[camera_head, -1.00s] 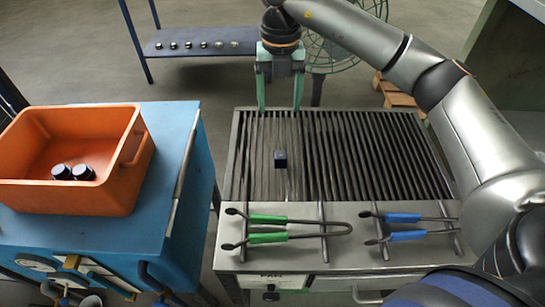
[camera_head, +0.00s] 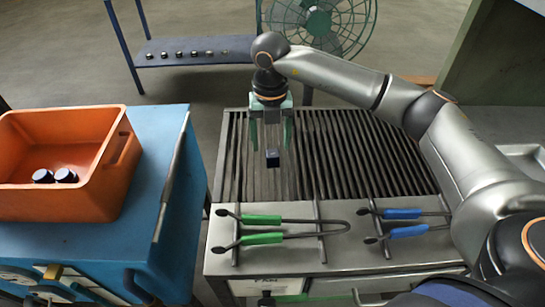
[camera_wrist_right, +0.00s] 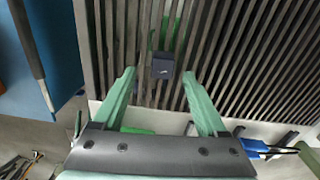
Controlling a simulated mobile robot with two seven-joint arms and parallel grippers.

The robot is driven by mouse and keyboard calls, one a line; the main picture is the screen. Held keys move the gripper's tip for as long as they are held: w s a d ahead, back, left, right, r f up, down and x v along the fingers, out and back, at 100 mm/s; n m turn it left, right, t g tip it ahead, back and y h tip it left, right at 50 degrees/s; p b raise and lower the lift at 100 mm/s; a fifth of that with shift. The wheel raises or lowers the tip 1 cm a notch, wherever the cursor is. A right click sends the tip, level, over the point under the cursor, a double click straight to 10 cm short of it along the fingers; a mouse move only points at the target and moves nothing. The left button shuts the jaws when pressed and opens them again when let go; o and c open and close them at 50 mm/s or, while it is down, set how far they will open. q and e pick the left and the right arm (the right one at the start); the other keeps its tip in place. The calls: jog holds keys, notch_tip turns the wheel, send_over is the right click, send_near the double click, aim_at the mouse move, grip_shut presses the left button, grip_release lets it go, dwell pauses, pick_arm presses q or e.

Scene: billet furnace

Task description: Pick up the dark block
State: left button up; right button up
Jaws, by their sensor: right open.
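The dark block (camera_head: 272,158) is a small dark blue-black cube on the slatted grate (camera_head: 360,150) of the metal table. It also shows in the right wrist view (camera_wrist_right: 163,66), ahead of the fingertips and between their lines. My right gripper (camera_head: 271,146) is above the grate on the far side of the block, pointing down. Its two green fingers are apart with nothing between them, and in the right wrist view the open fingers (camera_wrist_right: 160,82) stand short of the block. My left gripper is not in view.
Green-handled tongs (camera_head: 262,238) and blue-handled tongs (camera_head: 402,232) lie on the table's front plate. An orange bin (camera_head: 100,190) holding two dark pieces (camera_head: 65,175) stands on a blue cabinet (camera_head: 180,150) at left. A fan (camera_head: 320,20) and a low shelf (camera_head: 200,45) stand behind.

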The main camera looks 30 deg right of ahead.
aim_at(272, 152)
notch_tip(272, 152, down, 5)
jog(key=shift+s+d+r, duration=0.1)
jog(key=shift+d+r, duration=0.05)
jog(key=shift+r, duration=0.05)
grip_shut()
dwell(0.6)
jog(key=shift+r, duration=0.1)
